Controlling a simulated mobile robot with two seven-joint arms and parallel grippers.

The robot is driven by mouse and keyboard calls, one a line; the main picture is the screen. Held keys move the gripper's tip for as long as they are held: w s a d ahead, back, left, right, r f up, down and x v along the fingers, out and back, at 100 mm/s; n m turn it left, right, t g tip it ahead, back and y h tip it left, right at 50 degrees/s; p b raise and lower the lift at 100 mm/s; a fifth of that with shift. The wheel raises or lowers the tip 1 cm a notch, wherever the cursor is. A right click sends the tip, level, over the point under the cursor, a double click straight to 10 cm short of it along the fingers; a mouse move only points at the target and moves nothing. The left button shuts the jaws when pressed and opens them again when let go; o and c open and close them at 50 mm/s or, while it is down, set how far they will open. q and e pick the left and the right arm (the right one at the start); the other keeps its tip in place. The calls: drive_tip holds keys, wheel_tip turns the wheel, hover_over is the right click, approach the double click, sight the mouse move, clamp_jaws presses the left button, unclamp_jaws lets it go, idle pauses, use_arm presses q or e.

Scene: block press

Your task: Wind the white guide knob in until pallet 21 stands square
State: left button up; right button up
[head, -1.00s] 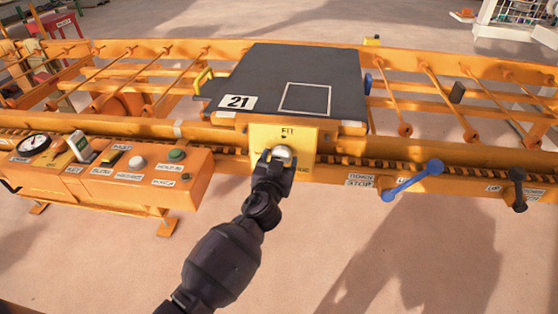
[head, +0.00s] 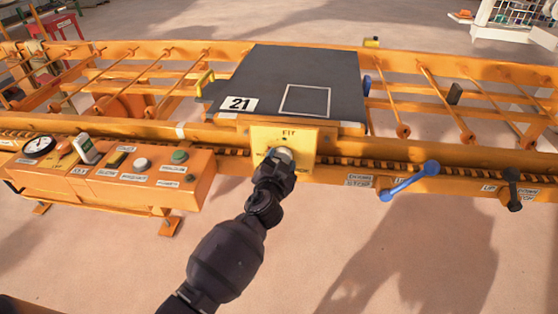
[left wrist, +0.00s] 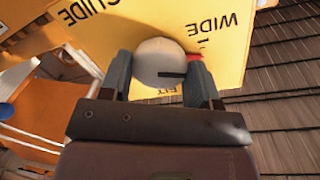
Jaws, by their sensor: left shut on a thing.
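The white guide knob (head: 281,156) sits on a yellow plate (head: 308,138) marked FIT at the front of the conveyor. My left gripper (head: 275,168) is shut on it. In the left wrist view the round knob (left wrist: 160,64) is between the two fingers (left wrist: 165,80), with a dark slot on its face. The plate there reads GUIDE, WIDE and FIT, and a red mark shows beside the knob. Pallet 21 (head: 265,80), a dark board with a white outlined square, lies on the rollers behind, looking slightly skewed. A yellow guide (head: 204,82) is at its left, a blue one (head: 367,85) at its right. My right gripper is out of view.
An orange control box (head: 110,178) with a gauge and buttons stands at the left. A blue lever (head: 408,181) and a black lever (head: 513,188) stick out from the front rail at the right. The floor in front is clear.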

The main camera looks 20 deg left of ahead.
use_arm(q)
drive_tip(key=shift+r+m+p, duration=0.1)
drive_tip(key=shift+m+p, duration=0.4)
drive_tip(key=shift+m, duration=1.3)
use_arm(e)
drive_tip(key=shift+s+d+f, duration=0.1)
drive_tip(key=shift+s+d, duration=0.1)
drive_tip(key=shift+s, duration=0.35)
use_arm(q)
drive_tip(key=o, duration=0.9)
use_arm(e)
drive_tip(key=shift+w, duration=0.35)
use_arm(q)
drive_tip(key=shift+s, duration=0.15)
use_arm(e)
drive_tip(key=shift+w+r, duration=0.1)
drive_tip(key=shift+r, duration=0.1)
